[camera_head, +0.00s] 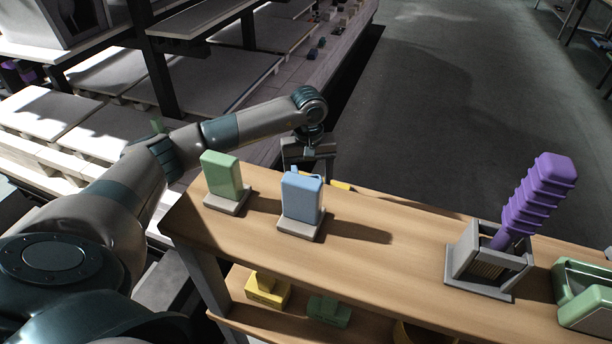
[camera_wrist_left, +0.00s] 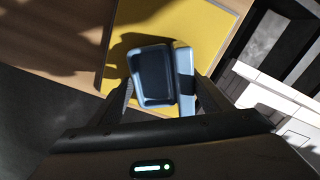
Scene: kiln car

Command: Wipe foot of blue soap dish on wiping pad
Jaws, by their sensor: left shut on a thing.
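The blue soap dish (camera_wrist_left: 152,76) is between the fingers of my left gripper (camera_wrist_left: 163,94) in the left wrist view, with its dark hollow and a lighter blue side showing. My left gripper is shut on it, over the yellow wiping pad (camera_wrist_left: 185,30). I cannot tell whether the foot touches the pad. In the head view my left gripper (camera_head: 311,158) points down behind an upright blue piece (camera_head: 302,198) on a grey stand. That piece hides most of the held dish and the pad, and only a yellow pad edge (camera_head: 341,185) shows. My right gripper is not in view.
An upright green piece (camera_head: 222,175) on a stand is left of the blue one on the wooden shelf top (camera_head: 380,260). A purple ribbed piece (camera_head: 540,195) leans in a grey holder (camera_head: 490,275) at right. The middle top is clear.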

